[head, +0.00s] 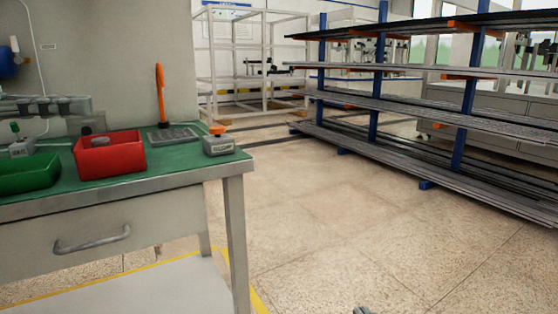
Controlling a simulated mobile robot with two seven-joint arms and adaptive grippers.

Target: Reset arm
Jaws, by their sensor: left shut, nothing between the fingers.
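Only the tip of my left gripper (362,310) shows, at the bottom edge of the head view, right of centre. It is small and grey, over the tiled floor, shut and with nothing seen in it. The rest of that arm is below the frame. My right gripper is not in view.
At left stands a workbench (190,178) with a green top. On it are a red bin (108,155), a green bin (28,175), an orange-handled tool (160,90) and a small grey box (218,145). A bar rack (450,120) stands at right. The floor (340,230) between is clear.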

